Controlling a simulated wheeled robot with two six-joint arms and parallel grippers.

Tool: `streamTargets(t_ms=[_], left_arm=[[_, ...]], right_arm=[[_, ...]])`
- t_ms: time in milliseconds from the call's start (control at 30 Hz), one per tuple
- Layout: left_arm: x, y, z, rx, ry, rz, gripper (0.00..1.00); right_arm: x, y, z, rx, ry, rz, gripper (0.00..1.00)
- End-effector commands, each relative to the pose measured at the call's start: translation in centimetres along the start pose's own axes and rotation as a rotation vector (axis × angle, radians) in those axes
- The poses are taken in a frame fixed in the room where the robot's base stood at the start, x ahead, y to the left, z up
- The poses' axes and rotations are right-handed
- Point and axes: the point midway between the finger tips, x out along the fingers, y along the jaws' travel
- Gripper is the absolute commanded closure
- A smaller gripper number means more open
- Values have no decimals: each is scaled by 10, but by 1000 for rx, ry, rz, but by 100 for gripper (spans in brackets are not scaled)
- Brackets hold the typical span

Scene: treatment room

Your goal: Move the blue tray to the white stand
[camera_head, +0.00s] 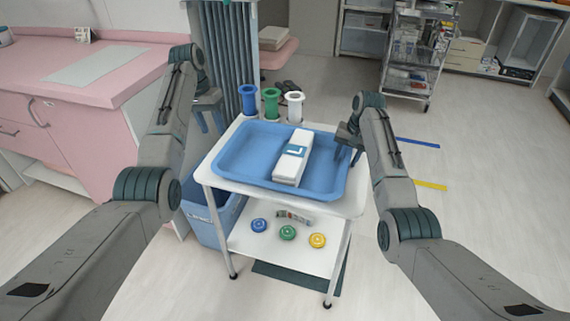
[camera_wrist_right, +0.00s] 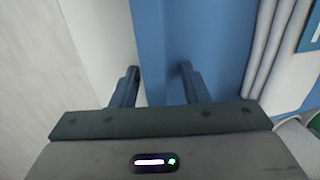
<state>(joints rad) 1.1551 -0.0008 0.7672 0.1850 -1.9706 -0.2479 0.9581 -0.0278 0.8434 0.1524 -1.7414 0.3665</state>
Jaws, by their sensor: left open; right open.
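The blue tray (camera_head: 258,139) lies on the top shelf of a white stand with wheels (camera_head: 215,183). My right gripper (camera_head: 346,150) is open at the tray's right rim. In the right wrist view the fingers of my right gripper (camera_wrist_right: 158,85) stand open, with the edge of the blue tray (camera_wrist_right: 205,45) between and beyond them.
Blue (camera_head: 248,99), green (camera_head: 271,101) and white (camera_head: 294,105) cylinders stand behind the tray. Small blue, green and yellow (camera_head: 317,240) round items lie on the lower shelf. A blue bin (camera_head: 206,222) stands at left, near a pink counter (camera_head: 60,140).

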Motion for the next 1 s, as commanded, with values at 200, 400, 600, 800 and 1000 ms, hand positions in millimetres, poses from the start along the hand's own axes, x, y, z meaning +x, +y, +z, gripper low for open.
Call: streamTargets(t_ms=[200, 400, 600, 800, 1000], left_arm=[[-5, 0, 0, 0, -1, 0, 59], [-4, 0, 0, 0, 0, 0, 59], [-4, 0, 0, 0, 0, 0, 59], [-4, 0, 0, 1, 0, 0, 59], [-4, 0, 0, 1, 0, 0, 59]], right_arm=[[-19, 0, -1, 0, 4, -1, 59], [-61, 0, -1, 0, 4, -1, 59], [-99, 0, -1, 1, 3, -1, 59], [-117, 0, 0, 0, 1, 0, 59], [-120, 0, 0, 0, -1, 0, 59]])
